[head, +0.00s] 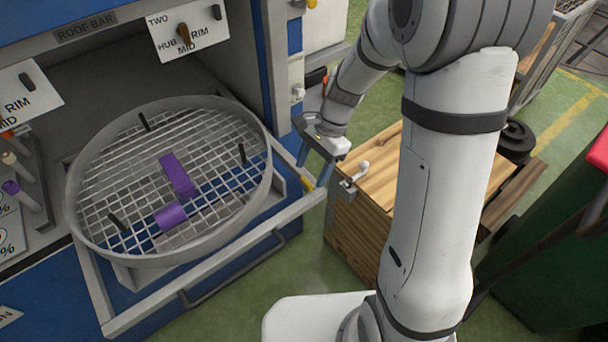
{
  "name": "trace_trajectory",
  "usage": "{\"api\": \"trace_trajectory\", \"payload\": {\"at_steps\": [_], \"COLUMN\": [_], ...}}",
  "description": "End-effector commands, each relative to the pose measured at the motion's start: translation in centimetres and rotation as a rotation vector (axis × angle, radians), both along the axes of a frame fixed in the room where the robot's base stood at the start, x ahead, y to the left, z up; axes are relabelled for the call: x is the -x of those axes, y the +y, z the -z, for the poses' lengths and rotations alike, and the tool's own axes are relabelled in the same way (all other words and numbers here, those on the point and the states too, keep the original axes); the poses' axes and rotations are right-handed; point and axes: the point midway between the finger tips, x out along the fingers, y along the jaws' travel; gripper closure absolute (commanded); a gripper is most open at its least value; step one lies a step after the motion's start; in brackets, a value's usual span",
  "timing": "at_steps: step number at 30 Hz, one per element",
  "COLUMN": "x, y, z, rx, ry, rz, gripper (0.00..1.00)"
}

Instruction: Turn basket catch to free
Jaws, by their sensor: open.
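The round wire-mesh basket (92,187) sits on the pulled-out drawer frame at the left, with two purple pieces (176,176) lying on its mesh. A small yellow part (308,184) shows at the right corner of the drawer frame. It may be the basket catch, but its setting cannot be read. My gripper (311,166) is open and points down just above this corner, close to the yellow part. Whether it touches the part cannot be told. No object shows between the fingers.
A wooden crate (352,240) with a metal latch (355,174) stands close to the right of my gripper. The blue cabinet wall (276,50) rises behind the basket. A drawer handle (235,270) runs along the front. Green floor (300,265) lies clear between drawer and crate.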

Motion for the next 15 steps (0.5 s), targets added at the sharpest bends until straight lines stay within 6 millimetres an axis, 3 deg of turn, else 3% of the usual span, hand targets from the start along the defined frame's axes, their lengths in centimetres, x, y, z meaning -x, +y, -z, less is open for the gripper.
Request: {"api": "trace_trajectory", "payload": {"at_steps": [6,15], "x": [0.6,0.7], "y": [0.8,0.9], "z": [2.5,2.9], "rx": [0.000,0.001], "ry": [0.002,-0.001], "rz": [0.000,0.000], "gripper": [0.42,0.42]}}
